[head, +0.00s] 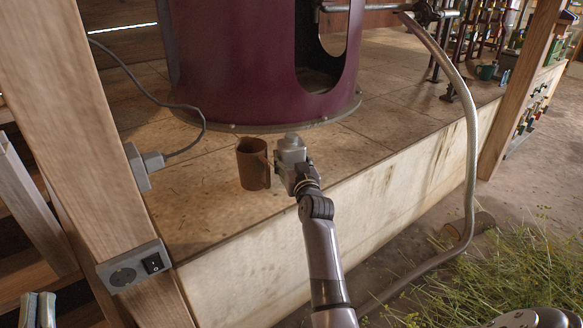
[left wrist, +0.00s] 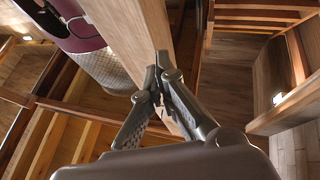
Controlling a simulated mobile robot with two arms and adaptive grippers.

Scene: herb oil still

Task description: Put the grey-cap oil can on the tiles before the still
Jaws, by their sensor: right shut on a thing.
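The grey-cap oil can (head: 291,144) is a small grey metal thing with its cap on top, partly hidden by my right gripper (head: 299,172). My right gripper is shut on it over the tiles (head: 228,215), in front of the still (head: 235,65), a dark red drum on a round metal base. I cannot tell whether the can's bottom touches the tiles. My left gripper (head: 38,310) is at the bottom left of the head view, away from the tiles. Its fingertips look together and empty in the left wrist view (left wrist: 158,76).
A brown mug (head: 252,164) stands on the tiles just left of the can. A wooden post (head: 95,130) with a switch box (head: 134,270) and a plug with a cable (head: 147,165) rises at the left. A hose (head: 470,130) hangs at the right. Tiles right of the can are clear.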

